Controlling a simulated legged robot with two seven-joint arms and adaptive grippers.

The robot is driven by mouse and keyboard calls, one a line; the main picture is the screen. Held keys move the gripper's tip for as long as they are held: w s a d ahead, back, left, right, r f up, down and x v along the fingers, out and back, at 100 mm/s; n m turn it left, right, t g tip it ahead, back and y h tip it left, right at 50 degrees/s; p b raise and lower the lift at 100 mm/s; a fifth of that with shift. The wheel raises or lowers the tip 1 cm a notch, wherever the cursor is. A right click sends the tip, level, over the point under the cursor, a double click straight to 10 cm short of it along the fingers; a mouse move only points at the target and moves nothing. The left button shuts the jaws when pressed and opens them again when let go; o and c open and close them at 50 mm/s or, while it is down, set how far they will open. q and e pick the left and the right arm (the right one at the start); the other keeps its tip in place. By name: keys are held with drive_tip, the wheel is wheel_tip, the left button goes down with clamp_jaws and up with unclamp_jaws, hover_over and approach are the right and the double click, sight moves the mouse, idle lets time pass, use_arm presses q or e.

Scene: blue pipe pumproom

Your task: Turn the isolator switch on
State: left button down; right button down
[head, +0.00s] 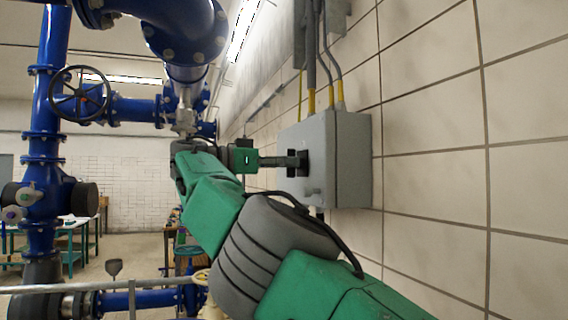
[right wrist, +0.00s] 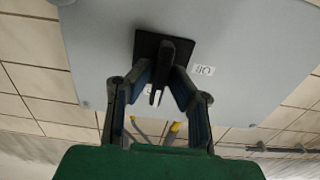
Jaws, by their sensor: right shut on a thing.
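The isolator switch is a grey box (head: 345,160) on the tiled wall, with a black handle (head: 303,161) on its front face. In the right wrist view the grey box face (right wrist: 100,40) fills the top, and the black handle (right wrist: 172,65) stands out from a dark square plate. My right gripper (head: 290,161) reaches the handle from the left. In the right wrist view its two fingers (right wrist: 165,88) close around the handle, one on each side. A small white label (right wrist: 203,70) sits beside the plate. My left gripper is not in view.
Grey conduits with yellow ends (head: 311,100) enter the box from above. Blue pipes (head: 45,120) with a black handwheel (head: 80,93) stand at the left. A metal rail (head: 110,286) crosses the lower left. The tiled wall (head: 520,170) right of the box is bare.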

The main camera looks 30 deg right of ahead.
drive_tip(key=shift+d+f, duration=0.1)
drive_tip(key=shift+f, duration=0.2)
drive_tip(key=c, duration=1.6)
unclamp_jaws()
drive_tip(key=shift+w+d, duration=0.2)
drive_tip(key=shift+d, duration=0.05)
drive_tip(key=shift+s+r, duration=0.15)
drive_tip(key=shift+a, duration=0.3)
